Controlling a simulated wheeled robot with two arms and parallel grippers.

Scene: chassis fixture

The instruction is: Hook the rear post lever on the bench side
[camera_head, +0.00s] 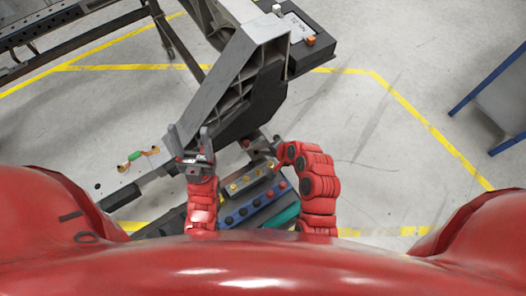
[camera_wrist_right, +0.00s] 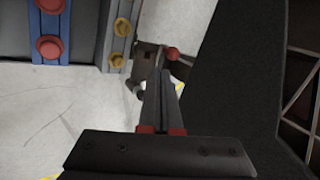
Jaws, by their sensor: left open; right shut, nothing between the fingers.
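A dark lever-like part with a small red knob (camera_wrist_right: 172,53) shows in the right wrist view, just beyond my right fingertips. I cannot be sure that it is the rear post lever. My right gripper (camera_wrist_right: 163,76) is shut and empty, its tips pointing at this part; contact cannot be told. In the head view my right gripper (camera_head: 262,146) is partly hidden, by the black post (camera_head: 256,105) of the fixture. My left gripper (camera_head: 196,148) is open and empty, over the grey beam left of the post.
A panel with yellow knobs (camera_head: 250,178) and a blue strip with red knobs (camera_head: 250,207) lie between my arms. An orange and green part (camera_head: 134,156) sits on the beam at left. A blue-framed table (camera_head: 497,95) stands far right.

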